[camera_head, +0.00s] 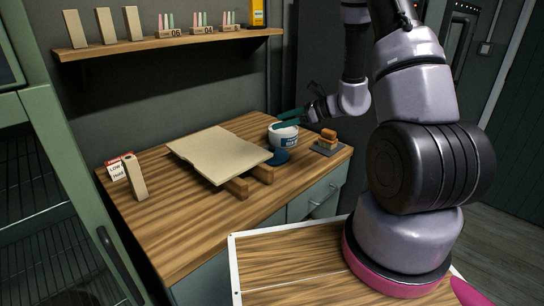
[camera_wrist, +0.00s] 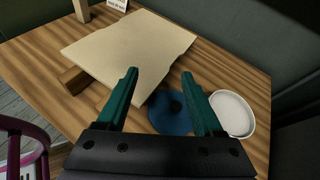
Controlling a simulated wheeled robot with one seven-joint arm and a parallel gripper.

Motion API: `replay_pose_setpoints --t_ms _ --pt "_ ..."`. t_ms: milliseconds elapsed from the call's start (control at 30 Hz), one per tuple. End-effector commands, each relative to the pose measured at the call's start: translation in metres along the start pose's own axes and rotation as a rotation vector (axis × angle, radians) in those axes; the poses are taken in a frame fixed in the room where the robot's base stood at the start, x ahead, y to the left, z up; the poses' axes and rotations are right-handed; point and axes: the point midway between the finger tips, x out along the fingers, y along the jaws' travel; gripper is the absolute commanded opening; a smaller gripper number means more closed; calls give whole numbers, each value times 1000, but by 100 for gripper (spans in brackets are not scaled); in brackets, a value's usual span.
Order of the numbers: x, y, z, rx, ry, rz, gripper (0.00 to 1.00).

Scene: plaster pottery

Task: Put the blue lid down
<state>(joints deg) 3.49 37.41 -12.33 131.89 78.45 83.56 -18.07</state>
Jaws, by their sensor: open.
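The blue lid (camera_head: 278,157) lies on the wooden worktop, in front of the white tub (camera_head: 284,138) with a blue label. In the wrist view the lid (camera_wrist: 168,117) is a round blue disc with a dark knob, partly hidden by my right finger and the gripper body. The white tub (camera_wrist: 233,114) shows right of it with its round top up. My gripper (camera_head: 284,119) has teal fingers, spread open and empty, above the tub area in the head view. In the wrist view my gripper's (camera_wrist: 160,74) fingers stand either side of the lid's knob, apart from it.
A pale slab (camera_head: 220,153) rests on wooden blocks (camera_head: 236,187) left of the lid. A small stack of blocks (camera_head: 328,141) stands right of the tub. A sign (camera_head: 118,171) and an upright block (camera_head: 135,178) stand at the left. The front worktop is clear.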

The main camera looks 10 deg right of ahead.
Motion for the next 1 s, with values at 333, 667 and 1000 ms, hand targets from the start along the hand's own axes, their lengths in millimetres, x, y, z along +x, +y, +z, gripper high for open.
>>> replay_pose_setpoints --t_ms 333,667,1000 --pt "12 -29 -109 227 43 -209 68" --pt "49 -39 -122 243 50 -230 68" --pt "75 -44 -123 244 49 -230 68"
